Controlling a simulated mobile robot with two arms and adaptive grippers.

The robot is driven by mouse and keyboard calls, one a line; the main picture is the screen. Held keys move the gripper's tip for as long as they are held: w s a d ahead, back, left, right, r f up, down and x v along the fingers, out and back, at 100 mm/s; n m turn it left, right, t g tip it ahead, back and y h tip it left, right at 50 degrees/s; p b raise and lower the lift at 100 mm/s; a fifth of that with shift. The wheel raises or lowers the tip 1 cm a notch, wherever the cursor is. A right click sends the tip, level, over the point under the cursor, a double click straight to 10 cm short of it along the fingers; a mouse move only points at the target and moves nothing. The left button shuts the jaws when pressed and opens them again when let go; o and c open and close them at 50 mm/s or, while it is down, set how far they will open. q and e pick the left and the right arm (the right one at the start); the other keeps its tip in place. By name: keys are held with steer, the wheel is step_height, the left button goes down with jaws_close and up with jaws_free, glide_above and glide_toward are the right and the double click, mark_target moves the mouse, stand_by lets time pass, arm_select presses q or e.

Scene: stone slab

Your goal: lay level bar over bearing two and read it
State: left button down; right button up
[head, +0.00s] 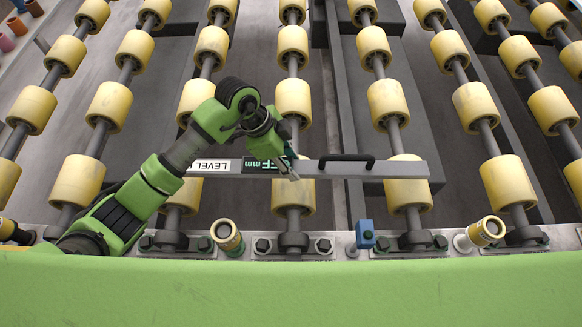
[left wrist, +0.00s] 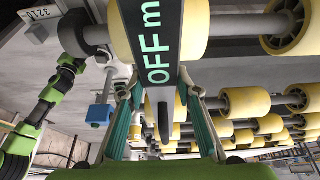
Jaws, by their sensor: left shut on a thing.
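The level bar (head: 330,168) is a long grey bar with a LEVEL label, a black handle and a display. It lies crosswise over several yellow rollers in the head view; whether it touches them I cannot tell. Dark bearing blocks (head: 293,241) stand along the near rail; I cannot tell which is bearing two. My right gripper is not identifiable in either view.
A blue block (head: 365,234) stands on the rail between bearings. Gold-coloured cylinders (head: 226,236) and (head: 487,231) sit tilted on the rail. A green beam (head: 300,290) runs along the front. Rows of yellow rollers (head: 385,103) on shafts fill the area behind.

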arm_select(q)
step_height(320, 180, down, 2)
steer(key=shift+w+f+p, duration=0.1)
steer(key=shift+p, duration=0.35)
steer(key=shift+f, duration=0.45)
steer(key=c, duration=1.5)
jaws_free()
steer(key=shift+f, duration=0.1)
steer(key=b+v, duration=0.1)
steer(key=v, duration=1.1)
